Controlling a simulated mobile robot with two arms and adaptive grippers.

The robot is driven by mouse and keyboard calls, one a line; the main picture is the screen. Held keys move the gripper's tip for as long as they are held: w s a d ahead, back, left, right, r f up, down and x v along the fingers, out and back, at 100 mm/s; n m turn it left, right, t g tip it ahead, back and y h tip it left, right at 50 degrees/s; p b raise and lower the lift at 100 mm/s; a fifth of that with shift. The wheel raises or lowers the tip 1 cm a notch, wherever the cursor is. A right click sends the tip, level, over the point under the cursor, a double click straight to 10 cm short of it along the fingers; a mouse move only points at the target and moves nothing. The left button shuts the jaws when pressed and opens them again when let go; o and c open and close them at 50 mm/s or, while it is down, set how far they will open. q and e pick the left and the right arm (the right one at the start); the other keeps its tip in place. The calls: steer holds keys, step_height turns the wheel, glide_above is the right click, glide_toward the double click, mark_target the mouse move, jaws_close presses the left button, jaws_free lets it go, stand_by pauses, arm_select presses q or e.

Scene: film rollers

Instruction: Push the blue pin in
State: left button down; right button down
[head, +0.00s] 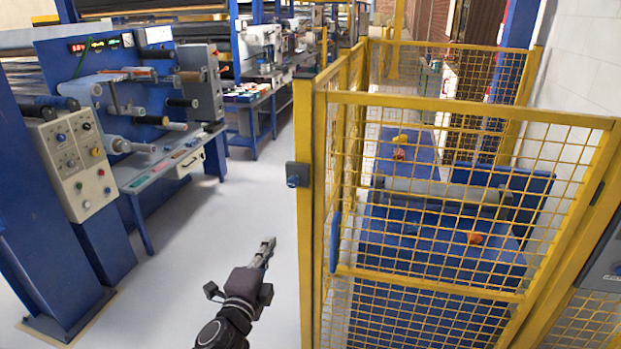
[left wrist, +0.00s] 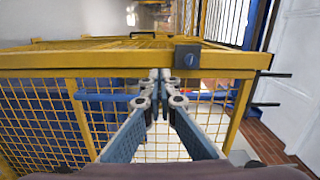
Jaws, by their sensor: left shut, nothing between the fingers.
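A small blue pin (head: 292,181) sticks out of a dark square block on the left side of the yellow fence post. In the left wrist view the dark square block (left wrist: 187,56) sits on the yellow frame, just above and right of my fingertips. My left gripper (head: 268,243) is shut and empty, below and left of the pin in the head view and apart from it. It also shows in the left wrist view (left wrist: 160,76) with its fingertips together. My right gripper is not in view.
The yellow mesh fence (head: 440,190) encloses a blue machine with rollers on the right. A blue and grey machine with a control panel (head: 75,165) stands on the left. The light floor (head: 190,265) between them is clear.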

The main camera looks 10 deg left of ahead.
arm_select(q)
step_height(320, 180, up, 6)
steer(key=d+t, duration=0.1)
steer(key=p, duration=0.3)
glide_toward(292, 185)
steer(key=shift+m, duration=0.4)
steer(key=w, duration=0.5)
steer(key=shift+w+a+r, duration=0.15)
steer(key=shift+w+r, duration=0.05)
steer(key=shift+w, duration=0.85)
